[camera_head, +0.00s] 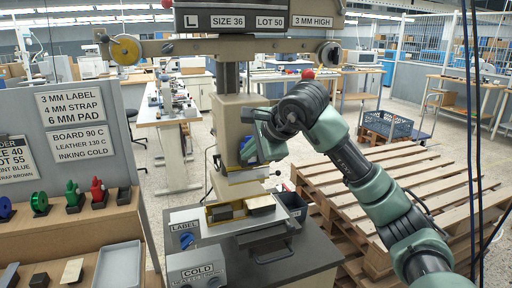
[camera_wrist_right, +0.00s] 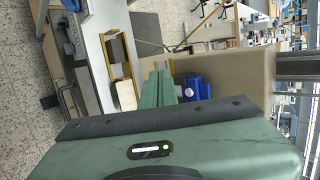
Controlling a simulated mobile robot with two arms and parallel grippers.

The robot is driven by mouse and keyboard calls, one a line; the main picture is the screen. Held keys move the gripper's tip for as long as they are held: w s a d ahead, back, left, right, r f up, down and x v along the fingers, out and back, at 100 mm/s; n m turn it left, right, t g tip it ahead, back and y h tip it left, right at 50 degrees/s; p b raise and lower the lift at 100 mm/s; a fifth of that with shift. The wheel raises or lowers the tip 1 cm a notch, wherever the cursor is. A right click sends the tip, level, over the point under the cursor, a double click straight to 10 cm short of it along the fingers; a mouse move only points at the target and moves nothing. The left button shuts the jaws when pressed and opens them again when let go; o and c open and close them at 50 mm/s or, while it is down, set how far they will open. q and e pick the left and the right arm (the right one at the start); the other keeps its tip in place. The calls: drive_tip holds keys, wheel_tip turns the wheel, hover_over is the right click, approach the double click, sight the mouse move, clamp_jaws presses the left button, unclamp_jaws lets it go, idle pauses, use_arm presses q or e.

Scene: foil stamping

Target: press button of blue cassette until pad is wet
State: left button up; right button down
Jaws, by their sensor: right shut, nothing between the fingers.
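The blue cassette (camera_head: 247,151) sits on the head of the beige press (camera_head: 228,112), partly hidden behind my right gripper. It also shows in the right wrist view (camera_wrist_right: 196,88), just right of the fingers. My right gripper (camera_head: 252,122) is at the press head beside the cassette. Its green fingers (camera_wrist_right: 158,78) are shut with nothing between them; contact with the cassette's button cannot be told. Below the head, a yellow-edged holder (camera_wrist_right: 109,63) carries a dark block (camera_head: 226,211) and a pale block (camera_head: 261,204). Pad wetness cannot be told. My left gripper is not in view.
Stacked wooden pallets (camera_head: 400,180) fill the right.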

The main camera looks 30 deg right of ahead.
drive_tip(key=s+d+r+m+h, duration=0.1)
drive_tip(key=s+d+r+h, duration=0.1)
drive_tip(key=d, duration=0.3)
drive_tip(key=shift+d+r+h, duration=0.35)
drive_tip(key=shift+h, duration=0.05)
drive_tip(key=shift+w, duration=0.1)
drive_tip(key=w+r+p+x, duration=0.1)
drive_tip(key=p+x, duration=0.4)
drive_tip(key=x, duration=0.8)
drive_tip(key=shift+w+d+r, duration=0.2)
drive_tip(key=shift+r, duration=0.1)
